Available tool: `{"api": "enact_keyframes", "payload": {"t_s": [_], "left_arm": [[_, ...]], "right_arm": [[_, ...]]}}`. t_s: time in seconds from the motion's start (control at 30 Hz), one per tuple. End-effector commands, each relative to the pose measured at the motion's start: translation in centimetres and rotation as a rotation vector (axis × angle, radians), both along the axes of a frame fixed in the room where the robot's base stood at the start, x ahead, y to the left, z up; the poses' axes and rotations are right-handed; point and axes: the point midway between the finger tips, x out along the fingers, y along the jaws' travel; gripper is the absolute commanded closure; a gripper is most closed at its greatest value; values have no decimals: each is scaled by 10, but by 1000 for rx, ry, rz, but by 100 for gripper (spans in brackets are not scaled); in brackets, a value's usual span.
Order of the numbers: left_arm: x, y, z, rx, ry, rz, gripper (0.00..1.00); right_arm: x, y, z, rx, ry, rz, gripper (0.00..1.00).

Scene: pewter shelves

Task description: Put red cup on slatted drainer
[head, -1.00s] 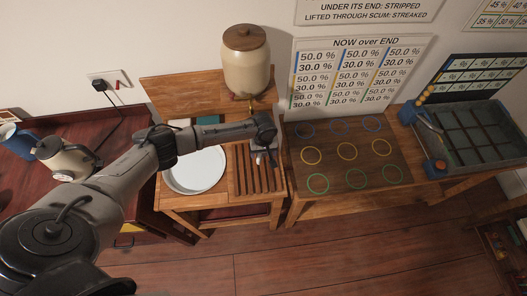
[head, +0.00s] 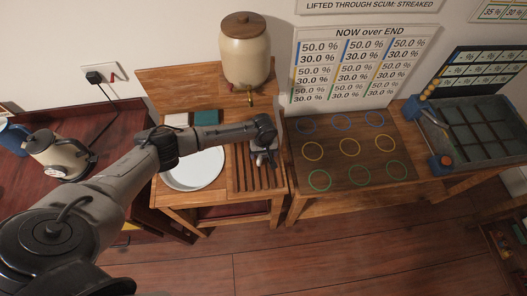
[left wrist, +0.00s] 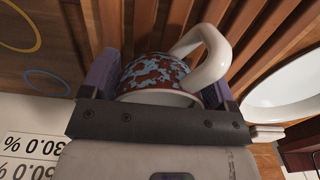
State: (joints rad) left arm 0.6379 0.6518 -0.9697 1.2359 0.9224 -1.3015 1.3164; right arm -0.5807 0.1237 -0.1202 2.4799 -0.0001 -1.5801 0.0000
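The red cup (left wrist: 155,72), mottled red and pale blue with a white handle (left wrist: 208,50), sits between the fingers of my left gripper (left wrist: 160,85) in the left wrist view. The fingers appear to touch its sides. In the head view my left gripper (head: 264,158) is over the back right of the slatted drainer (head: 245,178) and largely hides the cup. The slats (left wrist: 185,22) show close behind the cup in the left wrist view; whether the cup touches them cannot be told. My right gripper is not in view.
A white basin (head: 195,172) lies left of the drainer. A cream dispenser (head: 245,55) with a tap stands behind it. A board with coloured rings (head: 350,150) is to the right, then a grey tray (head: 475,135). A kettle (head: 60,155) stands at the left.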

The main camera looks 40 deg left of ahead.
Motion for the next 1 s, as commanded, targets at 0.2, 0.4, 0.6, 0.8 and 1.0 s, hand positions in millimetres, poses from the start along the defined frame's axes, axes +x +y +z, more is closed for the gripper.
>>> {"api": "enact_keyframes", "payload": {"t_s": [0.2,0.4,0.6,0.8,1.0], "left_arm": [[0,0,0,0,0,0,0],[0,0,0,1,1,0,0],[0,0,17,-1,-1,0,0],[0,0,56,-1,-2,-1,0],[1,0,94,0,-1,-1,0]], "right_arm": [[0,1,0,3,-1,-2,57],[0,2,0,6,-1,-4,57],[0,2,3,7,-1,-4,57],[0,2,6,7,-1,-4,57],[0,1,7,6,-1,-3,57]]}}
